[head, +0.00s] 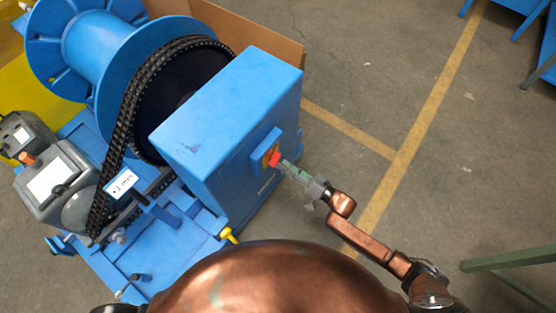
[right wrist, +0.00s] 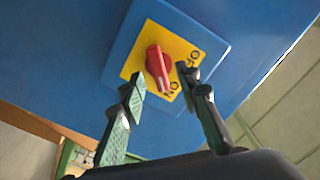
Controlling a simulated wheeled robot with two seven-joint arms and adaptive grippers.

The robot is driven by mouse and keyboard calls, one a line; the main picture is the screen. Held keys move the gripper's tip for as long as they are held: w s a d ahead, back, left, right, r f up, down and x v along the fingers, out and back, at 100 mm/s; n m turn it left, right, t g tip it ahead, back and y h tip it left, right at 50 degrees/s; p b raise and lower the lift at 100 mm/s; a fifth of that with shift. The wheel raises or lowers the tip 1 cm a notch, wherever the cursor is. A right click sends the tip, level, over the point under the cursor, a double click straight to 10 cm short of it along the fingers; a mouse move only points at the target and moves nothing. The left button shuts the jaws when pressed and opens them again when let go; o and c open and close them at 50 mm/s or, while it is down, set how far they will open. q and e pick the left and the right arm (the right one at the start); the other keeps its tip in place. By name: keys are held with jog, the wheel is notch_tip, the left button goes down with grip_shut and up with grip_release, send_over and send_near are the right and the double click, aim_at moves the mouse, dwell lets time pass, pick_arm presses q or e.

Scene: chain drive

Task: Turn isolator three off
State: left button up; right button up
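A red isolator knob (head: 274,158) sits on a yellow plate on the side face of a blue cabinet (head: 235,115). In the right wrist view the red knob (right wrist: 157,68) has a white mark at its lower end, toward the ON lettering; OFF is to its right on the yellow plate (right wrist: 137,65). No isolator number is readable. My right gripper (head: 284,164) is at the knob, and its parted fingers (right wrist: 160,85) show in the wrist view, tips near either side of the knob's lower end. Contact cannot be told. My left gripper is not in view.
A black chain (head: 127,110) runs from a large wheel beside a blue drum (head: 100,45) to a grey motor unit (head: 50,180). A yellow-handled part (head: 229,235) sits low by the cabinet. Floor right of the cabinet is clear; a green rail (head: 510,255) stands at right.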

aim_at(275, 159)
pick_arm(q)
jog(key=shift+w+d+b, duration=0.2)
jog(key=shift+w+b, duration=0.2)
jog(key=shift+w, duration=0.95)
pick_arm(e)
jog(key=shift+x, duration=2.15)
jog(key=shift+f, duration=0.1)
grip_shut()
